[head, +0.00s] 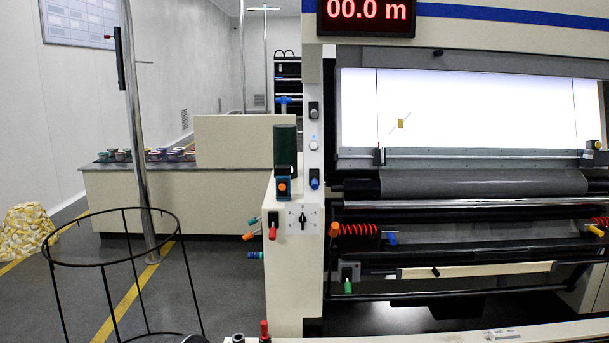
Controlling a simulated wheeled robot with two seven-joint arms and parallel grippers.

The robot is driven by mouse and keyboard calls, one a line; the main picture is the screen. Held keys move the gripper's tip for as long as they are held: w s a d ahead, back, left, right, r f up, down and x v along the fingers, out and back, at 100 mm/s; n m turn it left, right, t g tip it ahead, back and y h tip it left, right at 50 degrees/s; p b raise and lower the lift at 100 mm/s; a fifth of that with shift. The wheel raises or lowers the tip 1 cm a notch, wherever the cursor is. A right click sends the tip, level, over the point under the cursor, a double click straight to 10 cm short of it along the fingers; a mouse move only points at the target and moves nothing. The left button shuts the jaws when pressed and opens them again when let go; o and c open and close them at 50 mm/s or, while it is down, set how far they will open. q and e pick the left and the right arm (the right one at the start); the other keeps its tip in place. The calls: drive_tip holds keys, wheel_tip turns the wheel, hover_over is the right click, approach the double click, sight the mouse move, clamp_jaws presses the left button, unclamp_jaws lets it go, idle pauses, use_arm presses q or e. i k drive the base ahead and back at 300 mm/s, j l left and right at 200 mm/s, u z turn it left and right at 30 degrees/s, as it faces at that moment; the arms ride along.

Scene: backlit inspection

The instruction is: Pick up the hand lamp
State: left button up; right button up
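I cannot pick out a hand lamp with certainty. A dark green upright cylinder (285,146) stands at the left end of the machine, above a small blue block with an orange knob (283,187); I cannot tell whether either is part of a lamp. Neither of my grippers shows in the head view.
The inspection machine (295,270) with its bright backlit panel (460,110) fills the right side. A black wire hoop stand (110,263) and a metal pole (140,150) stand at left. A long counter (180,205) holds several small coloured items. Grey floor lies between.

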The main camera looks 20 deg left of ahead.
sight(283, 173)
drive_tip(key=i+l, duration=0.2)
drive_tip(key=i, duration=0.25)
drive_tip(key=i+l, duration=0.15)
drive_tip(key=i, duration=0.25)
drive_tip(key=i+l, duration=0.2)
drive_tip(key=i, duration=0.25)
drive_tip(key=i+l, duration=0.15)
drive_tip(key=i, duration=0.3)
